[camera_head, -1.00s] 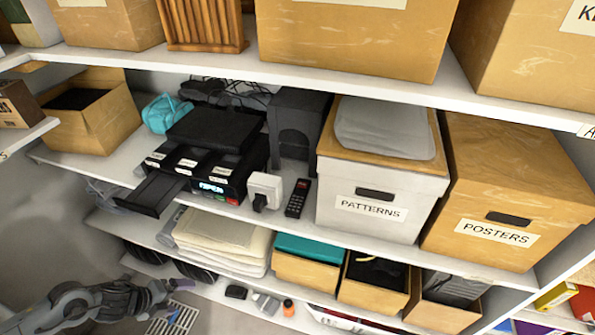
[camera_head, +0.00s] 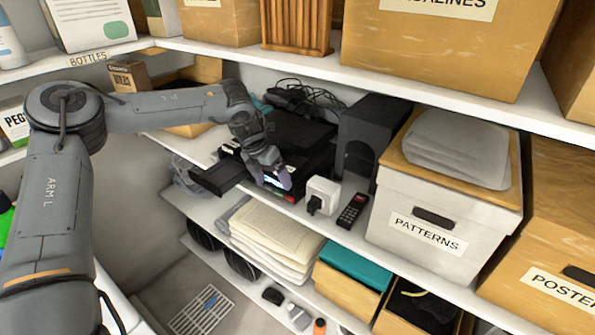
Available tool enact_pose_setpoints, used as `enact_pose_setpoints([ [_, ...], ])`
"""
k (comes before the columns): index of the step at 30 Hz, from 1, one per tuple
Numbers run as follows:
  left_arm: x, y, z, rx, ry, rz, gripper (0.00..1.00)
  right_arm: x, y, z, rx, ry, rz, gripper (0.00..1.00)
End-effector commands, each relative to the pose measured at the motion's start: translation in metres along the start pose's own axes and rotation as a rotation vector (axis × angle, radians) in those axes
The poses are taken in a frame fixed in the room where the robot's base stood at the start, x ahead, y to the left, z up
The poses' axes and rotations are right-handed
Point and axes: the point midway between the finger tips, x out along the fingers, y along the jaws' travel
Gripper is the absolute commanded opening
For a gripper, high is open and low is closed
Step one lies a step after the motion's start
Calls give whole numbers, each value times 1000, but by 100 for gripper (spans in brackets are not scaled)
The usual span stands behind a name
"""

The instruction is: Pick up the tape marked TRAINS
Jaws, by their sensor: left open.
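A black device (camera_head: 305,160) with a small lit display sits on the middle shelf, with an open drawer (camera_head: 218,176) at its left front. White labels (camera_head: 229,149) show on its front top, but I cannot read them, so I cannot tell which tape is marked TRAINS. My left gripper (camera_head: 273,182) is open, fingers pointing down, in front of the device. It hides part of the device's labelled front. I cannot tell whether it touches anything. My right gripper is not in view.
A white plug adapter (camera_head: 322,195) and a black handset (camera_head: 352,211) stand right of the device. The PATTERNS box (camera_head: 430,212) and a dark cabinet (camera_head: 368,140) are further right. The upper shelf (camera_head: 400,84) overhangs. Folded cloths (camera_head: 272,238) lie on the shelf below.

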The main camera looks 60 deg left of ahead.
Motion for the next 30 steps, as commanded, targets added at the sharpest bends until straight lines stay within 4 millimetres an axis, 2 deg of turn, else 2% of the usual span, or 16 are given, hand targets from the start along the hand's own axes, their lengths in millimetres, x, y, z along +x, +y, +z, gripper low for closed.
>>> enact_pose_setpoints([
  [1,-15,-2,11,19,-30,33,94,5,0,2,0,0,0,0],
  [6,-64,-14,38,67,-110,122,94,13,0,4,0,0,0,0],
  [9,-84,-19,47,84,-140,156,94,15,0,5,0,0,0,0],
  [11,-89,-21,50,90,-150,168,94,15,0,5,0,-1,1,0],
  [14,-87,-22,54,95,-158,178,94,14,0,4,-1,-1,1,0],
  [24,-48,-15,62,95,-160,177,94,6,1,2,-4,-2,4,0],
  [30,-40,-14,64,95,-161,178,94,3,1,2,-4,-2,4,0],
])
